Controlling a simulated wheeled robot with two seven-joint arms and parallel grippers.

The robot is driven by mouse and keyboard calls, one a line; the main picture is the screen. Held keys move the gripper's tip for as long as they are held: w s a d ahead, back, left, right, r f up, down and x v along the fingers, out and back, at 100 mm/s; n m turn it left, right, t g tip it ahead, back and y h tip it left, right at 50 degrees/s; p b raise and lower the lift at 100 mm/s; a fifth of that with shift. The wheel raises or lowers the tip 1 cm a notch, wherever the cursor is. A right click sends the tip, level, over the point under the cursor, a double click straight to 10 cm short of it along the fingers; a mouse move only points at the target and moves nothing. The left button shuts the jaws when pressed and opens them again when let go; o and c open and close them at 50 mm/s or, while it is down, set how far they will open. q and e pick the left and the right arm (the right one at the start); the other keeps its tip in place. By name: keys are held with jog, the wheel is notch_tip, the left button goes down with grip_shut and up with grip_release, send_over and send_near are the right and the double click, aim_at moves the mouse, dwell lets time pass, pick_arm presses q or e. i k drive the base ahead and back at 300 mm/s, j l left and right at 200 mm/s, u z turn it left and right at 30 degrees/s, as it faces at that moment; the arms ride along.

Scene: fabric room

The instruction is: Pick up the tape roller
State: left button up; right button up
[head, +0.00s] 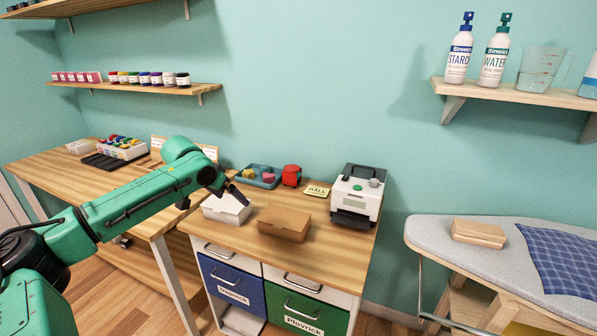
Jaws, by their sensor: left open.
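A small red rounded object (291,175), which looks like the tape roller, stands at the back of the wooden worktable (252,232), just right of a blue tray (252,177). My left gripper (222,193) is open, with nothing seen between its dark fingers. It is above the table's left part, over the white box and left of the red object, clearly apart from it. My right gripper is not in view.
A white box (227,209), a brown box (285,223), a small sign (317,190) and a white label printer (357,196) stand on the worktable. An ironing board (450,234) is at right. Shelves hang on the wall.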

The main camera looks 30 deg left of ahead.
aim_at(292, 174)
jog(key=i+j, duration=0.1)
jog(key=i, duration=0.45)
jog(key=i+j, duration=0.1)
jog(key=i, duration=0.45)
